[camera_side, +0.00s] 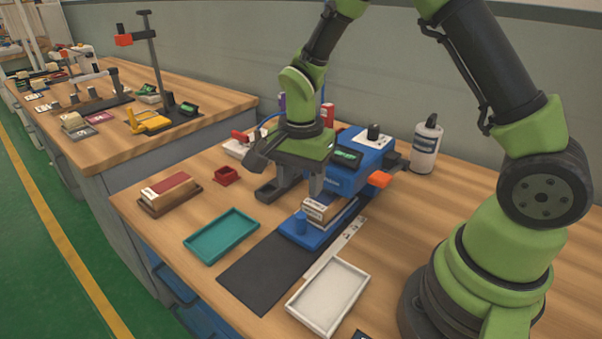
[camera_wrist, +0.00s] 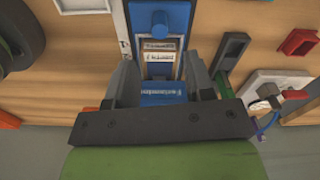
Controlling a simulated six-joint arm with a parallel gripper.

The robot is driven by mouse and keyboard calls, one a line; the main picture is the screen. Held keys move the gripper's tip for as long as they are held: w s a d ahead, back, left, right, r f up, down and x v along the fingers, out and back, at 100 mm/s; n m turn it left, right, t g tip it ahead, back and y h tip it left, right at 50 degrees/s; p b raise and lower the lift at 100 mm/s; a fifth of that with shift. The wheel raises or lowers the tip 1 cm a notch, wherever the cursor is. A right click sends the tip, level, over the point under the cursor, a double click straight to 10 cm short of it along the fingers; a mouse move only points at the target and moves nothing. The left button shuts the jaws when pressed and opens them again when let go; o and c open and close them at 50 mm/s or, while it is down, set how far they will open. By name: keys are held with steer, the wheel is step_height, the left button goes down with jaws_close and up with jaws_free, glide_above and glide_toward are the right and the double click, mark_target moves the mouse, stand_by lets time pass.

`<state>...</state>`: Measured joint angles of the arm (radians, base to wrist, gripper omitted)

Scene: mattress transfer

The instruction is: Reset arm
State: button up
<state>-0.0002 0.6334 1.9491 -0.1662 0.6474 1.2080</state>
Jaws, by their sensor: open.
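My green arm reaches over the wooden bench. My gripper (camera_side: 296,186) is open, with its fingers pointing down above the blue machine (camera_side: 355,172). In the wrist view, my gripper (camera_wrist: 165,80) shows its two grey fingers spread apart. Between and beyond them is a small tan block with white printed labels (camera_wrist: 158,57). In the side view this labelled block (camera_side: 320,209) sits on the blue base of the machine, just below and right of the fingers. I see no contact between the fingers and the block.
A teal tray (camera_side: 222,236), a white tray (camera_side: 328,296) and a dark mat (camera_side: 262,272) lie in front. A brown block in a holder (camera_side: 170,192) and a small red box (camera_side: 226,176) stand at left. A white bottle (camera_side: 426,146) stands behind.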

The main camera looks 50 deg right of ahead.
steer(key=shift+r, duration=0.6)
steer(key=shift+r, duration=0.15)
steer(key=s+a+r+n+t, duration=0.1)
steer(key=s+r+n+t, duration=0.3)
steer(key=r, duration=0.8)
steer(key=s+a+r+n+t+y, duration=0.1)
steer(key=s+r+n, duration=0.1)
steer(key=s+n, duration=0.2)
steer(key=s+r+n+t+y, duration=0.1)
steer(key=s+r+n+t, duration=0.1)
steer(key=s, duration=0.5)
steer(key=shift+s+a+r+n, duration=0.35)
steer(key=shift+r+n, duration=0.5)
steer(key=shift+n, duration=0.05)
